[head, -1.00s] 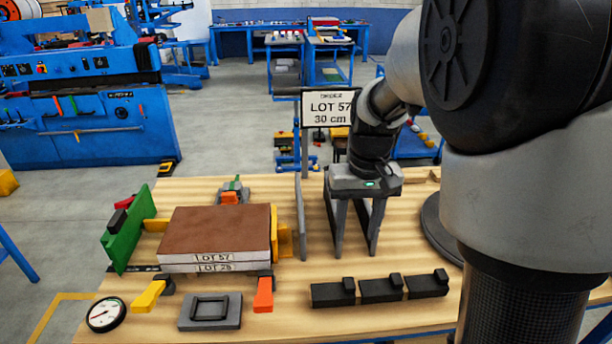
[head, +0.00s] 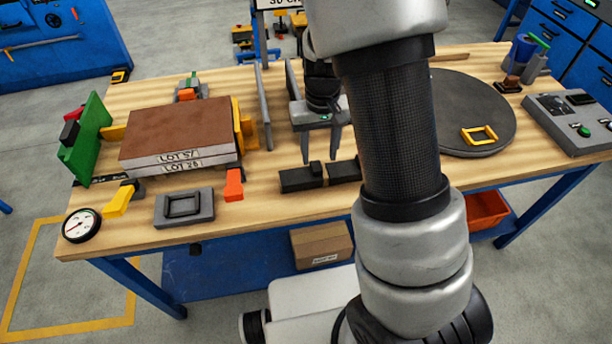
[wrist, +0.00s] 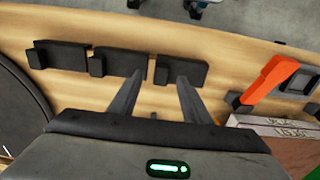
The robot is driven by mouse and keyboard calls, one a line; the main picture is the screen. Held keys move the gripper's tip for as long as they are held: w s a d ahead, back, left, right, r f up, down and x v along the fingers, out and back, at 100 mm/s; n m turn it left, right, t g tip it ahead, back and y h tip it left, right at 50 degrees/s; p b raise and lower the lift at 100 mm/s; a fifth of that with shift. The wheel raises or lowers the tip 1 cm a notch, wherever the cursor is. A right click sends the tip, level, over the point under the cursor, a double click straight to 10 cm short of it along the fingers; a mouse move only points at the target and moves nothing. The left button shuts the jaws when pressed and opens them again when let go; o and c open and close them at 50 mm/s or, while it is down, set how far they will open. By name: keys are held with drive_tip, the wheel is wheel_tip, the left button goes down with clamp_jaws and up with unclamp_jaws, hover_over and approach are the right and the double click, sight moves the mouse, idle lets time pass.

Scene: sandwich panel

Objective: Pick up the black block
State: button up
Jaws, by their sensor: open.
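Three black blocks with small raised knobs lie in a row in the wrist view: a left one (wrist: 62,54), a middle one (wrist: 118,62) and a right one (wrist: 182,72). In the head view the leftmost block (head: 299,180) and the middle one (head: 343,172) show near the table's front; my arm hides the third. My gripper (head: 319,156) is open and empty, fingers pointing down, just behind the leftmost and middle blocks. In the wrist view my fingertips (wrist: 160,82) are near the gap between the middle and right blocks. I cannot tell their height above the table.
A brown-topped panel stack (head: 176,130) lies left of my gripper, with a grey upright plate (head: 263,106) between. An orange clamp handle (head: 234,184) and grey pad (head: 185,207) sit at the front left. A dark round plate (head: 465,105) and control box (head: 568,125) are at right.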

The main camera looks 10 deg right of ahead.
sight(317, 169)
wheel_tip(317, 169, down, 4)
drive_tip(key=shift+s+a+f, duration=0.1)
drive_tip(key=shift+a+f, duration=0.05)
drive_tip(key=shift+f, duration=0.05)
drive_tip(key=shift+c, duration=0.5)
clamp_jaws()
drive_tip(key=shift+r, duration=0.15)
